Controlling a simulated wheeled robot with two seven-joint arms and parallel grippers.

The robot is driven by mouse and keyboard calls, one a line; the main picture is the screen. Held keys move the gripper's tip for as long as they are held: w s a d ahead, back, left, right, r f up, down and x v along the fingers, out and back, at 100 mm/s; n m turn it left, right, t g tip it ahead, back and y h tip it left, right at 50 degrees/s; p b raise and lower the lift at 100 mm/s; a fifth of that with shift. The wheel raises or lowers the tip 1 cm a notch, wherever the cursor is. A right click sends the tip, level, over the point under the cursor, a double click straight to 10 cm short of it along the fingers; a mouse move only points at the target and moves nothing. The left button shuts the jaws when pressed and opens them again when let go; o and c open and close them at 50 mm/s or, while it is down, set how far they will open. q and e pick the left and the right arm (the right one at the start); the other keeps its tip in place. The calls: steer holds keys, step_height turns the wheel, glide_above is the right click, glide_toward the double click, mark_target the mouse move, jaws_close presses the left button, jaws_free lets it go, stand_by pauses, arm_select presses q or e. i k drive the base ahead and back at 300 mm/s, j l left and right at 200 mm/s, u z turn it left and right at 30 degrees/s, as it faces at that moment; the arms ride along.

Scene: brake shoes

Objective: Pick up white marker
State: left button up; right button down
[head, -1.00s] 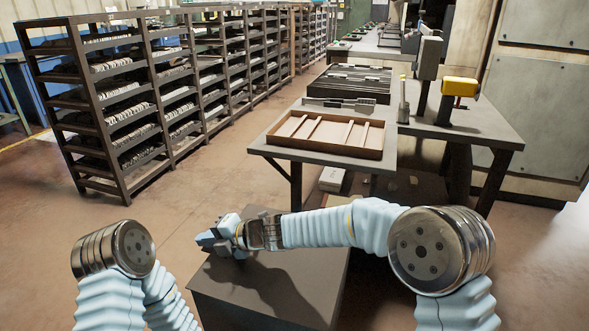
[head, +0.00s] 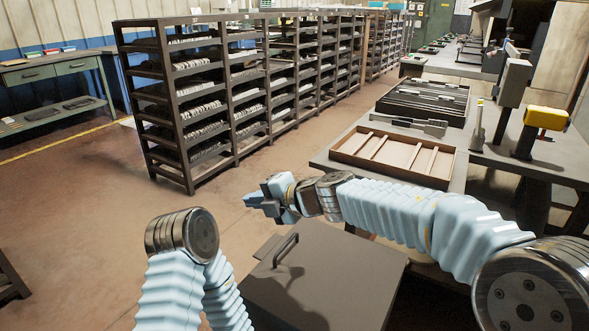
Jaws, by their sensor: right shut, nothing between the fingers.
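I cannot make out a white marker in this view. My right gripper (head: 254,200) reaches in from the right, pointing left. It is shut and empty, raised over the floor beyond the grey box. My left arm shows at the lower left, but its gripper is out of view. A brown wooden tray (head: 398,160) with several pale dividers lies on the grey table (head: 330,160) at the right, with no marker visible in it.
A grey box (head: 350,275) with a dark handle (head: 286,249) stands below my right arm. Beyond the tray are a dark slotted tray (head: 425,100), a caliper-like tool (head: 408,125) and a yellow-headed device (head: 545,118). A long shelf rack (head: 190,110) stands behind. Open floor lies left.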

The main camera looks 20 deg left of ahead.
mark_target(480, 109)
steer(key=k+l, duration=0.1)
steer(key=l, duration=0.4)
steer(key=k+l, duration=0.1)
steer(key=l, duration=0.35)
steer(key=k+l, duration=0.1)
steer(key=l, duration=0.4)
